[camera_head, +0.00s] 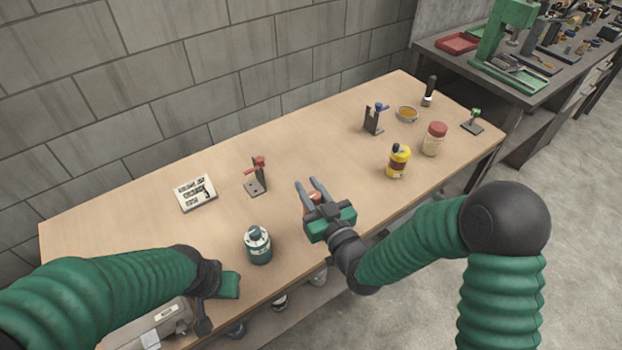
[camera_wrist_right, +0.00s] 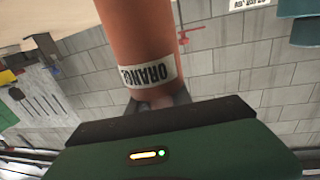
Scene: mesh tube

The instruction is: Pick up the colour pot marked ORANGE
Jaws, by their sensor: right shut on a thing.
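The orange colour pot (camera_wrist_right: 140,40) fills the upper middle of the right wrist view, its white label reading ORANGE. My right gripper (camera_wrist_right: 160,98) is shut on it. In the head view my right gripper (camera_head: 308,187) is over the front middle of the table, and a small part of the orange pot (camera_head: 314,198) shows between its fingers; the rest is hidden. I cannot tell whether the pot touches the table. My left gripper (camera_head: 218,302) is at the table's front left, apart from the pot; its fingers do not show clearly enough to tell their state.
A teal-and-white bottle (camera_head: 257,245) stands left of my right gripper. A yellow bottle (camera_head: 398,161), red-lidded jar (camera_head: 434,139) and blue stand (camera_head: 374,119) are right. The table's middle (camera_head: 320,150) is clear.

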